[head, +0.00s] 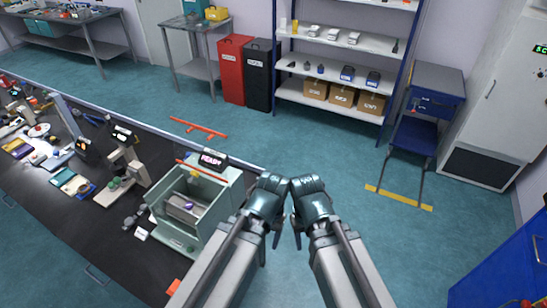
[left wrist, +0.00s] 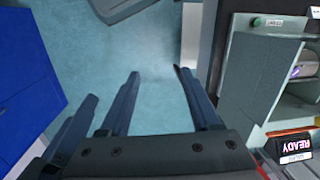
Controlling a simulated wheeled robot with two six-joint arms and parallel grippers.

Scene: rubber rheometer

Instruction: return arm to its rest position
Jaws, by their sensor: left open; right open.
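My two arms come up from the bottom of the head view, side by side, with their wrists close together. My left gripper (head: 276,236) is beside the right edge of the rheometer (head: 222,190), apart from it. In the left wrist view its jaws (left wrist: 160,88) are open with only blue floor between them. My right gripper (head: 295,234) is just right of the left one; its jaws are mostly hidden behind its wrist. The rheometer is a pale green box with an open front chamber and a READY display (head: 213,159); it also shows in the left wrist view (left wrist: 262,75).
The dark bench (head: 100,245) on the left carries several instruments and tools. Open floor (head: 330,150) lies ahead. A blue cabinet (head: 500,275) is lower right.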

